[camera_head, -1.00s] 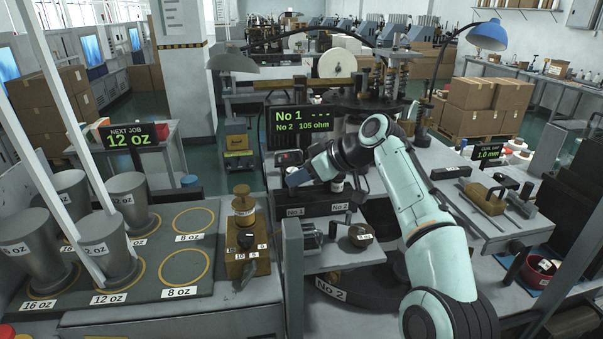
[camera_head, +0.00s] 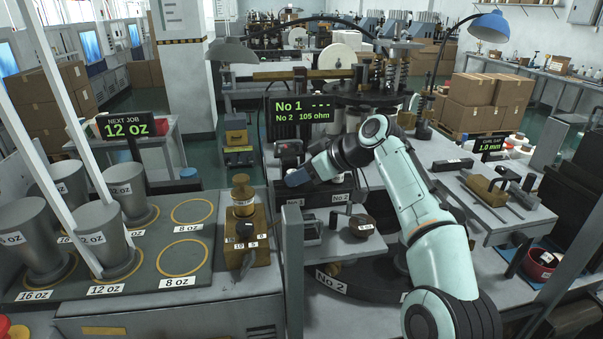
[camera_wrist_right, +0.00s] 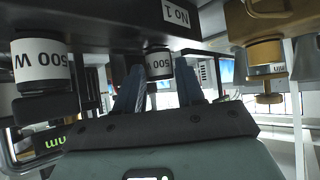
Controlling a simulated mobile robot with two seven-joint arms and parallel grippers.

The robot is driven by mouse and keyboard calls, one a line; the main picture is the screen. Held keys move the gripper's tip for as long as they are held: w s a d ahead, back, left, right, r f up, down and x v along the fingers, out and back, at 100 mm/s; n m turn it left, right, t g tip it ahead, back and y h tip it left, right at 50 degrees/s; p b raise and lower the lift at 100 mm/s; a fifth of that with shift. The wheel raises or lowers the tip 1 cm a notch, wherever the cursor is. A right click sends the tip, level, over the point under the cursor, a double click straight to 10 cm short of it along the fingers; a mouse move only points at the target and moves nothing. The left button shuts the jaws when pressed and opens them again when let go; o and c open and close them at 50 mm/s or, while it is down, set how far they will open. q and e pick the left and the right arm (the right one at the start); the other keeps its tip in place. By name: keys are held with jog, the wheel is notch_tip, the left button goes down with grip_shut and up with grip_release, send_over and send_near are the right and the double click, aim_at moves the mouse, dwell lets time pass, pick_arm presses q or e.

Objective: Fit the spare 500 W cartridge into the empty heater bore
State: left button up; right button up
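My right gripper (camera_head: 297,178) is at the dark heater block (camera_head: 322,190), above its No 1 side. In the right wrist view, which is upside down, the blue fingers (camera_wrist_right: 159,88) stand close on both sides of a 500 W cartridge (camera_wrist_right: 158,63) and appear shut on it. The cartridge is upright, in line with the No 1 label (camera_wrist_right: 176,12), its inserted end at the block's edge. I cannot tell how deep it sits; the bore is hidden. Another 500 W cartridge (camera_wrist_right: 40,65) stands at the No 2 side, nearer the camera. My left gripper is out of view.
The display (camera_head: 301,113) reads No 1 "- - -" and No 2 "105 ohm". A grey post (camera_head: 292,265) and a small shelf (camera_head: 335,250) stand before the block. A brass-coloured fixture (camera_head: 243,215) and tall grey cups (camera_head: 130,197) are at the left.

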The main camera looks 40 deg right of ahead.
jog(key=shift+o, duration=1.2)
jog(key=shift+f, duration=0.1)
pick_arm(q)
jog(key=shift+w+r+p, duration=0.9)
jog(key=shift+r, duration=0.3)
pick_arm(e)
jog(key=v, duration=1.3)
jog(key=shift+s+r, duration=0.15)
jog(key=shift+r, duration=0.05)
